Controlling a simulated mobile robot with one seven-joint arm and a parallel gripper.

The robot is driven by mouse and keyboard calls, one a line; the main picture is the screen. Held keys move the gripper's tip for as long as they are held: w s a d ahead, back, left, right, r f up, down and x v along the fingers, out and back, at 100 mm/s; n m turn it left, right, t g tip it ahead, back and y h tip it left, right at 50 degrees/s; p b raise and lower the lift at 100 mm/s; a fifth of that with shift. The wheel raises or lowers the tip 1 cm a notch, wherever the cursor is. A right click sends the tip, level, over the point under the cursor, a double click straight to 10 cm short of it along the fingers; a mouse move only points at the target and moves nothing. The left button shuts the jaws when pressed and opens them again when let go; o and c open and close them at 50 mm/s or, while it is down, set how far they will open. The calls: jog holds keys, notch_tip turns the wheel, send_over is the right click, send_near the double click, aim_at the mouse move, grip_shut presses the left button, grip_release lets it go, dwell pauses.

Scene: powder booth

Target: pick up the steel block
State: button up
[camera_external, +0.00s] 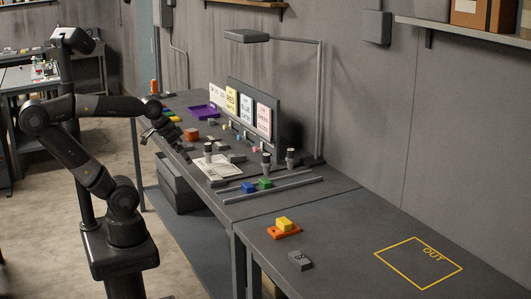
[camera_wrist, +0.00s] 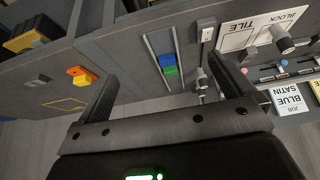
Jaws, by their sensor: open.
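A grey block with dark marking on top (camera_external: 300,260) lies on the near table, in front of a yellow block on an orange one; it looks like the steel block, though other grey blocks (camera_external: 237,157) lie on the far bench. In the wrist view a small grey shape (camera_wrist: 43,77) beside the orange piece may be the same block. My gripper (camera_external: 178,150) is over the left edge of the far bench, well away from the marked block. In the wrist view my gripper (camera_wrist: 162,66) has its fingers wide apart with nothing held between them.
Blue (camera_external: 249,187) and green (camera_external: 265,183) blocks sit between two rails on the far bench. Dark cylinders (camera_external: 266,160), a lamp (camera_external: 248,36) and sign cards (camera_external: 246,108) stand there. The near table is clear around the yellow OUT outline (camera_external: 418,262).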

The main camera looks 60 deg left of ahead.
notch_tip(320, 180, up, 5)
jog(key=w+a+r+m+g+y, duration=0.1)
jog(key=w+a+m+y, duration=0.3)
jog(key=a, duration=0.6)
jog(key=w+a+r+m+g+y, duration=0.1)
jog(key=w+a+m+y, duration=0.2)
jog(key=w+a, duration=0.55)
jog(key=w+a+f+m+g+y, duration=0.1)
jog(key=w+a+m+y, duration=0.15)
jog(key=a+m, duration=0.8)
jog(key=w+a+f+m+y, duration=0.1)
jog(key=w+a+m+y, duration=0.2)
jog(key=a, duration=1.5)
send_near(185, 146)
jog(key=shift+w+a+f+n+g+y, duration=0.25)
jog(key=shift+a+f+g+y, duration=0.1)
jog(key=shift+a, duration=0.1)
jog(key=shift+a+f, duration=0.1)
jog(key=shift+f, duration=0.2)
jog(key=x, duration=0.7)
jog(key=shift+w+a, duration=0.15)
jog(key=shift+a, duration=0.05)
jog(key=shift+r, duration=0.1)
